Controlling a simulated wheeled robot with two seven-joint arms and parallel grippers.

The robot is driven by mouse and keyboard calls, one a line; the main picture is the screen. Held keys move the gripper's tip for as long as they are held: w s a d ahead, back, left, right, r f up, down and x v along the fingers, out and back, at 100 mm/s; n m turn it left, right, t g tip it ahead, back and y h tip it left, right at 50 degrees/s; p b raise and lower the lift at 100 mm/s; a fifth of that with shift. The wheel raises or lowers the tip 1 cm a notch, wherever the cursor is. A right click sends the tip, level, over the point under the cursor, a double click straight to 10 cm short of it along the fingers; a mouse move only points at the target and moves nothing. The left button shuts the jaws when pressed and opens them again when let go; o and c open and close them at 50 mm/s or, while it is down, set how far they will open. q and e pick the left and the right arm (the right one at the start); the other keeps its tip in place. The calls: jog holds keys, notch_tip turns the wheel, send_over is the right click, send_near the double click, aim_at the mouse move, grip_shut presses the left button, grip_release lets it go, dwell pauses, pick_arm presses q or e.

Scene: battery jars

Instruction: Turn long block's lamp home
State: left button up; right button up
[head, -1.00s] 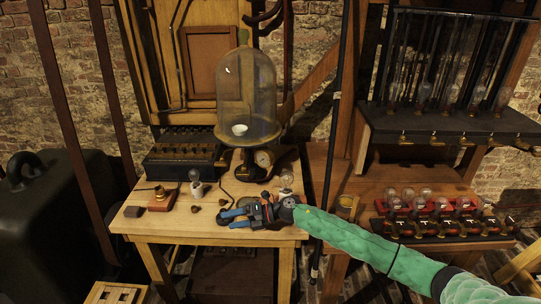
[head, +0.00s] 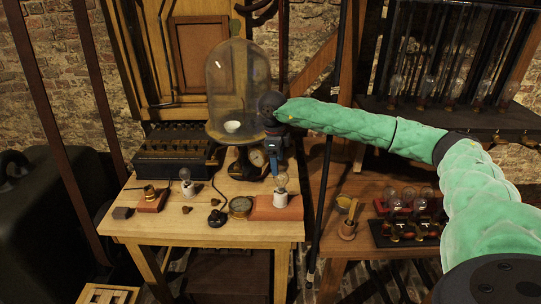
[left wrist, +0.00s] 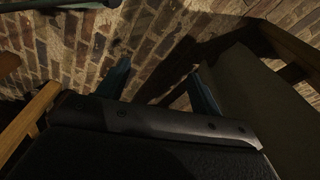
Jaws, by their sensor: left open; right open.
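The long block (head: 276,209) is reddish brown and lies at the front right of the wooden table. A clear lamp (head: 281,181) stands upright in a pale socket on it; I cannot tell how far it is seated. My right gripper (head: 276,175) comes down from above, its blue fingers right behind or at the lamp's top. It is open; whether it touches the glass I cannot tell. My left gripper (left wrist: 160,85) shows only in the left wrist view, open and empty, with dark brick paving beyond its fingers.
A glass bell jar (head: 232,85) stands behind, with a small dial (head: 257,158) by its foot. A brass ring dial (head: 240,207), a small lamp (head: 187,184) and a short block with brass socket (head: 150,198) lie leftward. A rack of lamps (head: 408,215) stands right.

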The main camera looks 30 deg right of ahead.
aim_at(282, 176)
jog(key=shift+d+r, duration=0.3)
jog(key=shift+d, duration=0.25)
jog(key=shift+f, duration=0.25)
pick_arm(q)
notch_tip(282, 176, down, 7)
jog(key=s+a+p, duration=0.2)
jog(key=p, duration=0.1)
jog(key=shift+s+a+r, duration=0.2)
jog(key=shift+s+a, duration=0.15)
pick_arm(e)
jog(key=shift+s+d+f, duration=0.15)
jog(key=shift+f, duration=1.65)
jog(key=shift+s+d+f, duration=0.15)
jog(key=shift+f, duration=1.6)
jog(key=c, duration=0.9)
jog(key=shift+c, duration=1.1)
jog(key=m, duration=0.4)
jog(key=shift+f+b, duration=0.1)
jog(key=shift+b, duration=0.3)
pick_arm(q)
jog(key=shift+f, duration=0.7)
pick_arm(e)
jog(key=shift+a+m+g, duration=0.1)
jog(key=shift+m+g, duration=0.2)
jog(key=shift+m, duration=1)
